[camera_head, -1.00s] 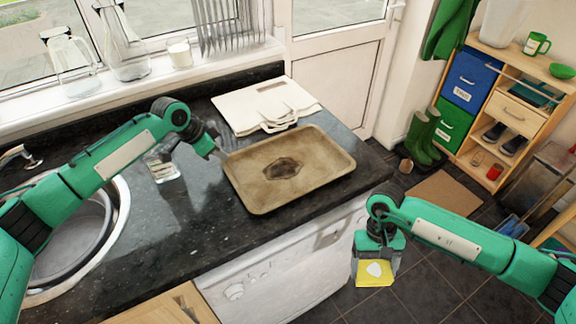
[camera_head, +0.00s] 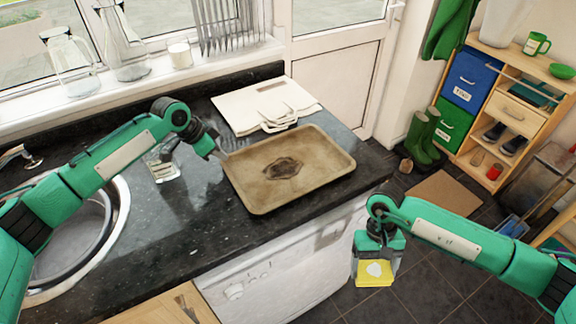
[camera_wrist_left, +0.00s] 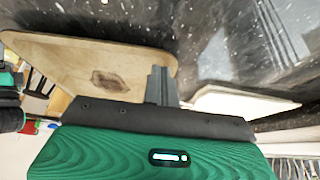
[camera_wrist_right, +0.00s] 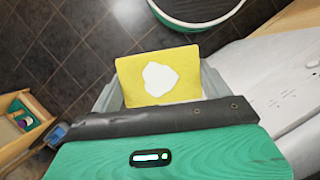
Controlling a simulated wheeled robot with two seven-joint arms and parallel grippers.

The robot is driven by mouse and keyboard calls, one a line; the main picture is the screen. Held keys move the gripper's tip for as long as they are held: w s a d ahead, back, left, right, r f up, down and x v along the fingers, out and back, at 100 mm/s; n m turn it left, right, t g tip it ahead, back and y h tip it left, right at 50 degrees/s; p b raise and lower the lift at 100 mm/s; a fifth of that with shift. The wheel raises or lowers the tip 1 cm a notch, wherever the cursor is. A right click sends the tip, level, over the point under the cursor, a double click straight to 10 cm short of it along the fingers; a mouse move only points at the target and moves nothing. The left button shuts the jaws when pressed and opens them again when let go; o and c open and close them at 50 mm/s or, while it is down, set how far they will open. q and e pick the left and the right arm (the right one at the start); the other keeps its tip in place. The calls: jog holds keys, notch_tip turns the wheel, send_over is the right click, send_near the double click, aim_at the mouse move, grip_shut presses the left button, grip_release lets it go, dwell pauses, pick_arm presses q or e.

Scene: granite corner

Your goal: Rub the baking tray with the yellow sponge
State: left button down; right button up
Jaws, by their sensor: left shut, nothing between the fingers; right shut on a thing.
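The baking tray (camera_head: 318,158) is tan with a dark stain in its middle. It lies flat on the dark counter, and part of it shows in the left wrist view (camera_wrist_left: 60,65). My left gripper (camera_head: 222,154) is shut and empty at the tray's left edge; I cannot tell whether it touches. Its closed fingers show in the left wrist view (camera_wrist_left: 158,82). My right gripper (camera_head: 376,262) is shut on the yellow sponge (camera_head: 372,280), in front of the counter and above the floor. The sponge has a white patch on its face, clear in the right wrist view (camera_wrist_right: 185,65).
A white board (camera_head: 250,108) lies behind the tray. A glass (camera_head: 162,165) stands left of it, near the sink (camera_head: 122,215). The dark counter (camera_head: 215,235) is clear in front. A shelf unit (camera_head: 520,120) and green boots (camera_head: 425,135) stand at the right.

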pick_arm(q)
jog(key=shift+f, duration=0.4)
pick_arm(e)
jog(key=shift+f, duration=0.15)
pick_arm(q)
notch_tip(320, 180, up, 6)
jog(key=p, duration=0.6)
pick_arm(e)
notch_tip(320, 180, up, 6)
jog(key=shift+r, duration=0.2)
jog(key=shift+f, duration=0.1)
